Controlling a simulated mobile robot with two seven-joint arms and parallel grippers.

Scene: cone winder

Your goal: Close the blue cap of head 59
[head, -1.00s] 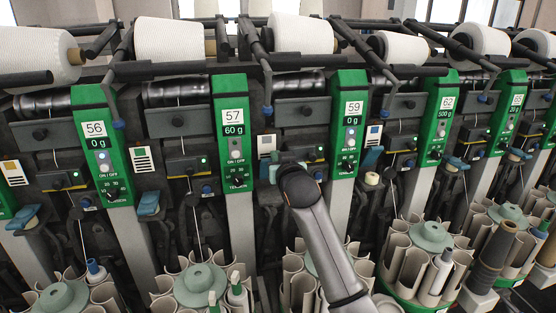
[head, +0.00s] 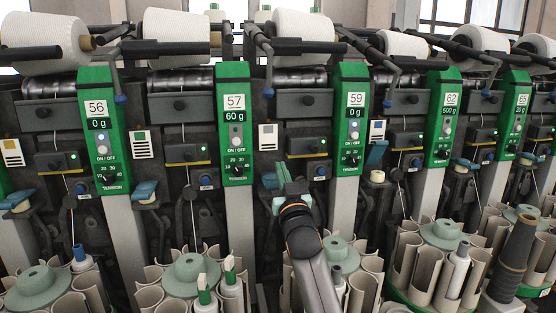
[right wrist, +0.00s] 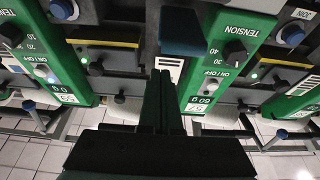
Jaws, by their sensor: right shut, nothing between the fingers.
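The blue cap (head: 269,181) of head 59 sits low on the machine, left of the green panel (head: 350,120) marked 59. In the right wrist view, which is upside down, the shut fingers (right wrist: 165,82) point toward the blue cap (right wrist: 185,34). My left gripper is not in view.
The green panel marked 57 (head: 234,125) stands to the left and the panel marked 62 (head: 442,118) to the right. Another blue cap (head: 376,154) right of panel 59 stands raised. Grey round magazines (head: 192,270) with bobbins fill the space below.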

